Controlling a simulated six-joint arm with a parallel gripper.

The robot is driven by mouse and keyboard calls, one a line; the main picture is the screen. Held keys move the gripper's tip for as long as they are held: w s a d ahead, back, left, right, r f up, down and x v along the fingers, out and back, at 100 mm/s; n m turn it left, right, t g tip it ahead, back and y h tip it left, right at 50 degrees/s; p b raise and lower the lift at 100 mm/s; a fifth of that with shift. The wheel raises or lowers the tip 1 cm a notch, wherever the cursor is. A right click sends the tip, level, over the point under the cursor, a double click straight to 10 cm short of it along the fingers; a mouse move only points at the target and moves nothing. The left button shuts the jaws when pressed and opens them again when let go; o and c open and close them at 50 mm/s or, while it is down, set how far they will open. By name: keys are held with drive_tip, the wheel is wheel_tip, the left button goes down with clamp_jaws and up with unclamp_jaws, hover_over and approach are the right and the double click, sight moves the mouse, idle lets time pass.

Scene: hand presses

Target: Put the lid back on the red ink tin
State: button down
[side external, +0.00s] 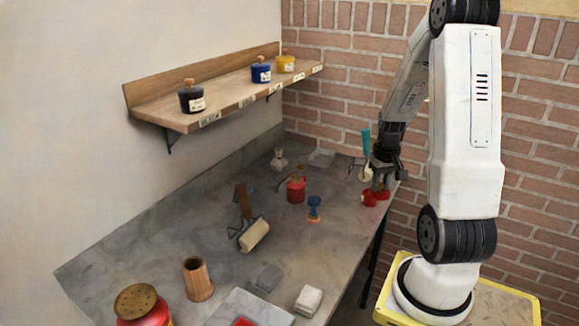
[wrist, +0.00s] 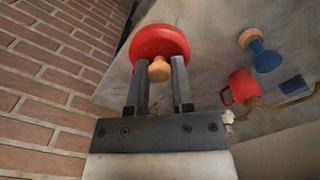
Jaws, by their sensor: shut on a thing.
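My gripper (wrist: 160,72) has its two fingers on either side of the wooden knob (wrist: 158,70) of a round red lid (wrist: 160,41). In the side external view my gripper (side external: 380,178) is low over the far right end of the grey bench. Two red patches, a left one (side external: 369,199) and a right one (side external: 383,194), show just below it, close together. I cannot tell from their size which is lid and which is tin. In the wrist view the lid hides whatever is behind it.
A teal-handled roller (side external: 366,142) stands close behind my gripper. A red can with a handle (side external: 296,190) and a blue stamp-like piece (side external: 314,209) stand to the left. A wooden-handled roller (side external: 254,236) lies mid-bench. Black (side external: 191,99), blue (side external: 261,72) and yellow (side external: 286,64) tins stand on the shelf.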

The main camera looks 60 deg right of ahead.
drive_tip(key=w+d+f, duration=0.1)
drive_tip(key=w+d, duration=0.3)
drive_tip(key=d, duration=0.7)
drive_tip(key=shift+w+f, duration=0.15)
drive_tip(key=shift+w, duration=0.25)
drive_tip(key=shift+f, duration=0.15)
drive_tip(key=shift+f, duration=3.1)
drive_tip(key=shift+f, duration=0.15)
unclamp_jaws()
drive_tip(key=shift+r, duration=0.2)
idle(0.3)
wheel_tip(320, 180, up, 7)
drive_tip(key=shift+f, duration=0.2)
idle(1.2)
